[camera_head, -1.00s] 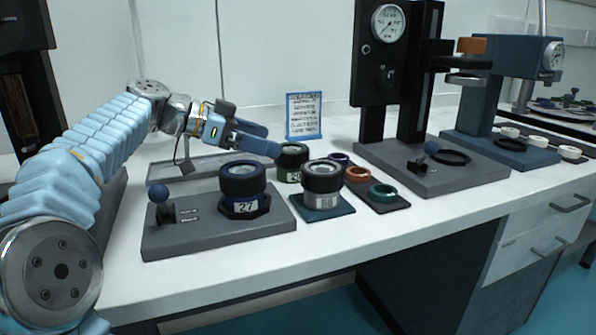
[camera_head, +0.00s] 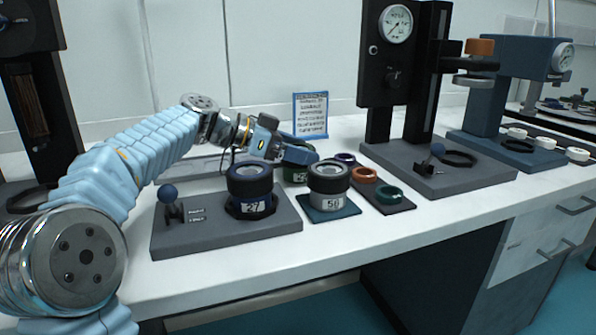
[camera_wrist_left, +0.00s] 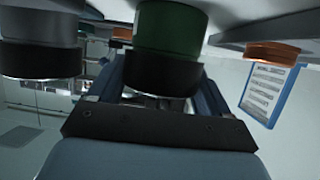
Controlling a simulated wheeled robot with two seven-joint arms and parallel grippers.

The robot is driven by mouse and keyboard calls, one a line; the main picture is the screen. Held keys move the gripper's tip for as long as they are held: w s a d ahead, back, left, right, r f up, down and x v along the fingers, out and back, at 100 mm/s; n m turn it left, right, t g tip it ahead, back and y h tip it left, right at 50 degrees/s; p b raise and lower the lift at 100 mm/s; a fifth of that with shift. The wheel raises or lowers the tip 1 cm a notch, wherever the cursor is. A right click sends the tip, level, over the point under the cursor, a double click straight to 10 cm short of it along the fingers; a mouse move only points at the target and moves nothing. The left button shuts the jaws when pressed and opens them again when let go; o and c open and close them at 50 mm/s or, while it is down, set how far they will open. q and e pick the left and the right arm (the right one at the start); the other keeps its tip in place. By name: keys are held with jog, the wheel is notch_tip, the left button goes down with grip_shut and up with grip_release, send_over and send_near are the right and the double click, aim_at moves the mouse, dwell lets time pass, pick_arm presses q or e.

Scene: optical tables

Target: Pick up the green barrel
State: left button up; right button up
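The green barrel (camera_head: 295,176), with a black top ring, stands on the white bench behind the other two barrels. The gripper partly covers it in the head view. In the left wrist view the green barrel (camera_wrist_left: 168,30) hangs upside down in the picture, between the two fingers. My left gripper (camera_head: 300,152) is open at the barrel's upper part, one finger on each side. Whether the fingers touch it cannot be told. My right gripper is not in view.
A dark blue barrel (camera_head: 248,203) marked 27 sits on a grey base in front. A silver barrel (camera_head: 328,201) stands on a teal plate (camera_head: 325,214). Coloured rings, including an orange one (camera_head: 364,174), lie to the right. A sign (camera_head: 311,115) stands behind.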

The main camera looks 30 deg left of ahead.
pick_arm(q)
jog(key=c, duration=0.6)
jog(key=shift+o, duration=0.2)
jog(key=shift+r, duration=0.15)
